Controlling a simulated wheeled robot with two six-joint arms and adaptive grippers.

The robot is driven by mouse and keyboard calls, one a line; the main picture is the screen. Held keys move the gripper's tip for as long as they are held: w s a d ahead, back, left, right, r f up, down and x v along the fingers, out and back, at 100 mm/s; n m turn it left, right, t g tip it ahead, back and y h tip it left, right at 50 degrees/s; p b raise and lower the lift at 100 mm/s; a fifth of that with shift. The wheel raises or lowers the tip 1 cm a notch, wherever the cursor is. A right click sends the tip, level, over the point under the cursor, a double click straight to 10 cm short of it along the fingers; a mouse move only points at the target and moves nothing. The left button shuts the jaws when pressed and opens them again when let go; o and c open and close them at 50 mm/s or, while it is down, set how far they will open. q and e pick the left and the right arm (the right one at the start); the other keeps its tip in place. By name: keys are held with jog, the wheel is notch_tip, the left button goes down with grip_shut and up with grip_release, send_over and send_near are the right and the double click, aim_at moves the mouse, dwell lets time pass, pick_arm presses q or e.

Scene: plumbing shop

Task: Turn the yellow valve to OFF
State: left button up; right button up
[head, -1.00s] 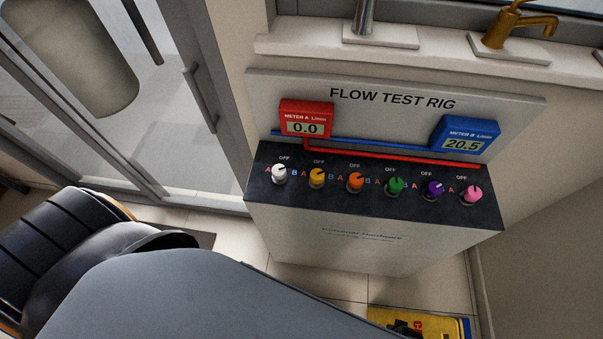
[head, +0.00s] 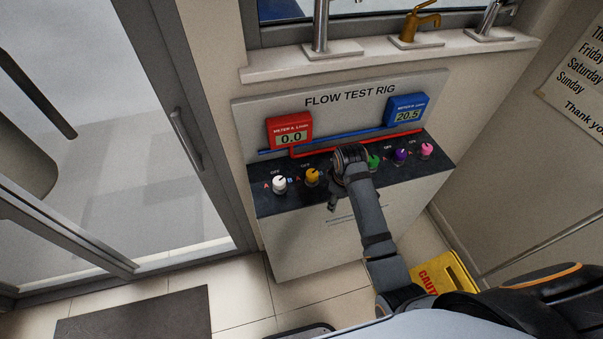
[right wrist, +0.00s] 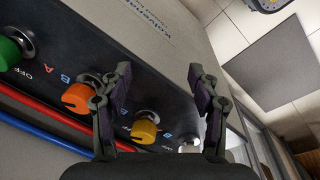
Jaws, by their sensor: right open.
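The yellow valve (head: 312,176) is a round knob on the dark top panel of the flow test rig, second from the left, between the white valve (head: 279,184) and the orange one. Its pointer mark is too small to read surely. In the right wrist view the yellow valve (right wrist: 145,128) lies below the gap between the fingers. My right gripper (right wrist: 158,85) is open and empty, its fingers apart and not closed around any knob. In the head view my right gripper (head: 333,200) is over the panel just right of the yellow valve, and my arm hides the orange valve. My left gripper is not in view.
The orange valve (right wrist: 77,97) is close to one finger in the right wrist view. Green (head: 373,161), purple (head: 400,154) and pink (head: 427,150) valves stand farther right. Red meter A (head: 289,131) reads 0.0; blue meter B (head: 407,109) reads 20.5. A yellow caution sign (head: 447,270) is on the floor.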

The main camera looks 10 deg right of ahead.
aim_at(312, 173)
jog(key=w+r+n, duration=0.1)
jog(key=w, duration=0.1)
jog(key=w+a+r+n, duration=0.1)
jog(key=w+r, duration=0.1)
jog(key=w+r+n, duration=0.1)
jog(key=w+r, duration=0.1)
jog(key=w, duration=0.1)
jog(key=shift+a+r+n+g+y, duration=0.15)
jog(key=shift+a+n+g+y, duration=0.15)
jog(key=shift+a+g, duration=0.1)
jog(key=w+a+r+n, duration=0.4)
jog(key=r, duration=0.3)
jog(key=shift+g, duration=0.4)
jog(key=f+b, duration=0.6)
jog(key=f, duration=0.1)
jog(key=shift+s+d, duration=0.15)
jog(key=shift+s, duration=0.05)
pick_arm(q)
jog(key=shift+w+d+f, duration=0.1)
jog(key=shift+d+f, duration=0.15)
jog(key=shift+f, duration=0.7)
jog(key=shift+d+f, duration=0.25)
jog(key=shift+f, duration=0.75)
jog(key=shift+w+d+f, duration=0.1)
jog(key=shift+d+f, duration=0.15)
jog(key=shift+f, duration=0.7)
pick_arm(e)
jog(key=shift+f, duration=1.75)
